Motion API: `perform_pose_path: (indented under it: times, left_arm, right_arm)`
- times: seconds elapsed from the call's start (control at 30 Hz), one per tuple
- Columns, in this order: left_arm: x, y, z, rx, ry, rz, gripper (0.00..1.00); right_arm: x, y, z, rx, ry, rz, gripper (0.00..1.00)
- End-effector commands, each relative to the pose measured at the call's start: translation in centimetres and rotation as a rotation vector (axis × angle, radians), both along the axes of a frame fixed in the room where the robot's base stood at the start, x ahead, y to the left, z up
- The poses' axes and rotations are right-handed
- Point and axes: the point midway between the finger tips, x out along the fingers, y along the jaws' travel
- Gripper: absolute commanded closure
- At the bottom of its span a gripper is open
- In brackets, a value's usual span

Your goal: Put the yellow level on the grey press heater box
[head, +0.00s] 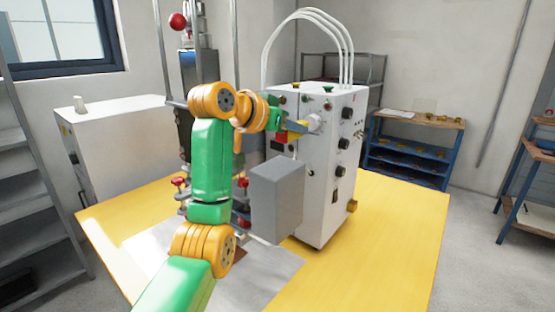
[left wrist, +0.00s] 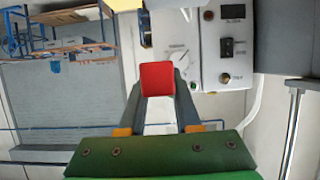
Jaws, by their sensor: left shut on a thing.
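My left gripper (head: 299,127) is shut on the yellow level, in front of the upper part of the white control cabinet. In the head view only a small yellow piece of the level (head: 294,136) shows under the fingers. In the left wrist view a red square end (left wrist: 157,78) sits between the two fingers. The grey heater box (head: 275,197) stands below and a little left of the gripper, against the cabinet's front left side. Its top looks bare, and the held level is above it, apart from it. My right gripper is out of view.
The white cabinet (head: 330,185) with knobs and white hoses (head: 310,18) stands just right of the heater box. A press column with red knobs (head: 178,21) rises behind my arm. The yellow table (head: 395,235) is clear at right. A blue-framed shelf (head: 408,155) stands behind.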

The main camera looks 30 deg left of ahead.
Motion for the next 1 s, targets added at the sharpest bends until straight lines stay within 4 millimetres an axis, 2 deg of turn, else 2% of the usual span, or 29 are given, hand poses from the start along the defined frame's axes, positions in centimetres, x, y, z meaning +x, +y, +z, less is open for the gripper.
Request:
perform_pose_path:
  times: [0.03, 0.1, 0.27, 0.3, 0.4, 0.73, 0.77, 0.87, 1.0]
  left_arm:
    - [-0.2, 0.9, -1.4, 0.000, 0.002, 0.003, 1.00]
    - [-0.5, 1.9, -2.6, 0.001, 0.001, 0.003, 1.00]
    - [-0.8, 3.4, -4.5, 0.000, 0.001, 0.001, 1.00]
    - [-0.8, 3.3, -5.6, 0.001, 0.002, -0.001, 1.00]
    - [-0.8, 3.2, -7.0, 0.001, 0.000, -0.003, 1.00]
    - [-0.8, 3.2, -7.4, 0.001, -0.001, -0.002, 1.00]
    - [-0.8, 3.2, -7.5, 0.001, -0.001, -0.002, 0.66]
    - [-0.8, 3.2, -7.4, 0.001, -0.001, -0.003, 0.39]
    - [-0.8, 3.2, -7.4, 0.001, -0.001, -0.003, 0.38]
  right_arm:
    - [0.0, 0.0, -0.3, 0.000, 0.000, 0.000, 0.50]
    - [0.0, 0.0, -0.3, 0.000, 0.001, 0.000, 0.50]
    - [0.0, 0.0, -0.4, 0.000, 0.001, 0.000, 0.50]
    - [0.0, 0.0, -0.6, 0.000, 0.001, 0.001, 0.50]
    - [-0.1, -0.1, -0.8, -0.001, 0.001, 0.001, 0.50]
    - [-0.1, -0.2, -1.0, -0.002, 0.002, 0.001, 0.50]
    - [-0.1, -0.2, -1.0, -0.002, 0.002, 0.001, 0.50]
    - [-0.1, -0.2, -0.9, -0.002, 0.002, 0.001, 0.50]
    - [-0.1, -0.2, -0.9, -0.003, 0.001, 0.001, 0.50]
